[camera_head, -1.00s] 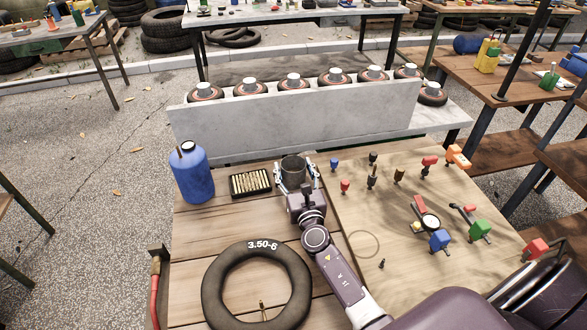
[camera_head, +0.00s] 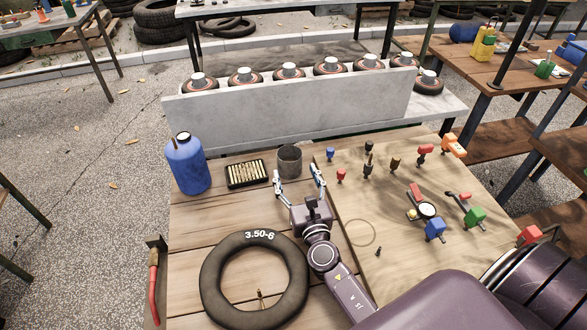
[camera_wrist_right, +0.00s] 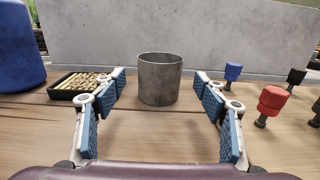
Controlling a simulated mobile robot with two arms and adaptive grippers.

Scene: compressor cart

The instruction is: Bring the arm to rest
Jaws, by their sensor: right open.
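My right gripper (camera_head: 298,184) is open and empty over the wooden bench, just in front of a grey metal cup (camera_head: 289,161). In the right wrist view the cup (camera_wrist_right: 160,79) stands upright beyond the blue finger pads of the gripper (camera_wrist_right: 160,112), with clear space between it and the fingers. My right arm reaches in from the lower right of the head view. My left gripper is not in view.
A blue bottle (camera_head: 187,164) and a black tray of brass pieces (camera_head: 247,174) stand left of the cup. A black tyre (camera_head: 213,292) lies in front. Several coloured fittings and a gauge (camera_head: 427,209) sit on the board (camera_head: 365,202) at right. A grey wall (camera_head: 290,116) stands behind.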

